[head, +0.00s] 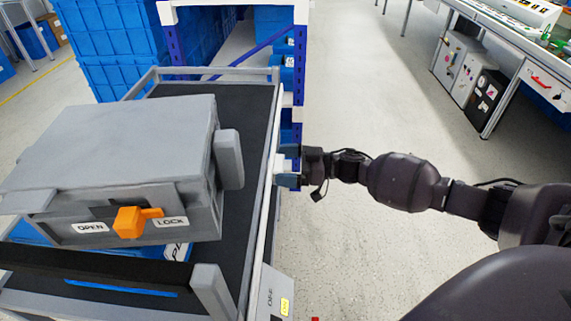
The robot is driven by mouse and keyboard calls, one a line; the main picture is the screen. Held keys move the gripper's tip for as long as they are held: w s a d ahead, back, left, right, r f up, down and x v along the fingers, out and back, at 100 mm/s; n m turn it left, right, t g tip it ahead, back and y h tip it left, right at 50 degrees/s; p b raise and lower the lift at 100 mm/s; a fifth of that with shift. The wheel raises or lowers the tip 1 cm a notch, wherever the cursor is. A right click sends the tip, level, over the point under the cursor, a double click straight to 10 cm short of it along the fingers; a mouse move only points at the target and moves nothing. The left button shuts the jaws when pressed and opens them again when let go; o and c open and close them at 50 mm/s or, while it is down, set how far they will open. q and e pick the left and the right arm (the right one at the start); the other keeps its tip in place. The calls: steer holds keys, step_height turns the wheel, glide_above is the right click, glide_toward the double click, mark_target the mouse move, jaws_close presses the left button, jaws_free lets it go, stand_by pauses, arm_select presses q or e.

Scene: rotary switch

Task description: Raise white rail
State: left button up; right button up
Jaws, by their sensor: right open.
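A pale, whitish rail (265,208) runs along the right edge of a dark-topped cart, from the far corner to the near corner. My right gripper (284,166) reaches in from the right and is at this rail, about halfway along it. Its jaws are open. The fingertips overlap the rail in the picture, and I cannot tell whether they touch it or straddle it. My left gripper is not in view.
A grey box (110,145) with an orange knob (130,221) between OPEN and LOCK labels sits on the cart (245,130). Blue crates (110,50) and a blue-white rack stand behind. Floor (350,95) right of the cart is clear up to a workbench (488,95).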

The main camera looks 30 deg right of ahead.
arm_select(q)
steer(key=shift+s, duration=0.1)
arm_select(e)
steer(key=c, duration=1.3)
arm_select(q)
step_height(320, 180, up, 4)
steer(key=p, duration=0.4)
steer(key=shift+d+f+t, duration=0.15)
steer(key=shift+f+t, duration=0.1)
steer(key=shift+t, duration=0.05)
arm_select(e)
step_height(320, 180, up, 7)
steer(key=shift+w+r, duration=0.1)
